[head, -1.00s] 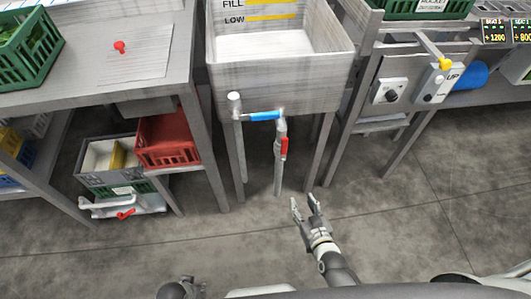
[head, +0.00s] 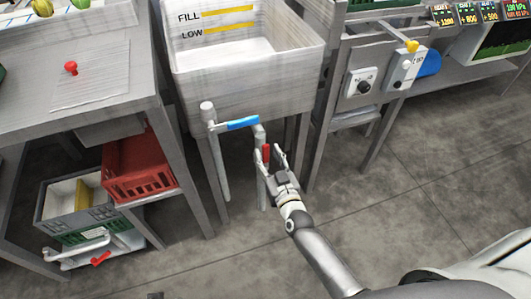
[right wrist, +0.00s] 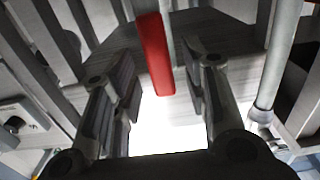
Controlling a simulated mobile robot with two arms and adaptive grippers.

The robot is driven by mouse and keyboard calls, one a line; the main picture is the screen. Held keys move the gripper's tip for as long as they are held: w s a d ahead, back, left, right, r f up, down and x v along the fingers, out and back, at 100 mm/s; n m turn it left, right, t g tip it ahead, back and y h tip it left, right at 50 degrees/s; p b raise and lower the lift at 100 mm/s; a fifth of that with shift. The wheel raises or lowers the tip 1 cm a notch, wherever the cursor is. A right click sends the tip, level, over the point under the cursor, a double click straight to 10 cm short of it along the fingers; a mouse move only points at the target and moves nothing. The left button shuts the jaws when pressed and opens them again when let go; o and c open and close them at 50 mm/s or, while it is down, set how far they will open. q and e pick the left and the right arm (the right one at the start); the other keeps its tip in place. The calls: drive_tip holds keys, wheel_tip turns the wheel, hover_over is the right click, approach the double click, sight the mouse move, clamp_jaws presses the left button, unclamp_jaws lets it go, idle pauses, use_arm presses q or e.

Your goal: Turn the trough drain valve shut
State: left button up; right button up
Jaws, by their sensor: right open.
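The trough (head: 245,85) is a pale grey basin on legs with FILL and LOW marks inside. A short red lever (head: 265,152) hangs upright on the vertical pipe below its front. A blue lever (head: 240,123) lies nearly level on the pipework just above. My right gripper (head: 273,161) is open and close to the red lever. In the right wrist view, the red lever (right wrist: 154,55) shows between the two open fingers, nearer the left one, with no clear contact. My left gripper is not in view.
A table (head: 75,95) with a red knob (head: 71,68) stands to the left. Below it are a red crate (head: 137,167) and a grey bin (head: 58,203). A bench with a switch box (head: 362,83) stands right of the trough.

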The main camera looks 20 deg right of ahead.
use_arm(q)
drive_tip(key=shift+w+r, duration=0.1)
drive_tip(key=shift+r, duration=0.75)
use_arm(e)
drive_tip(key=shift+w, duration=1.2)
clamp_jaws()
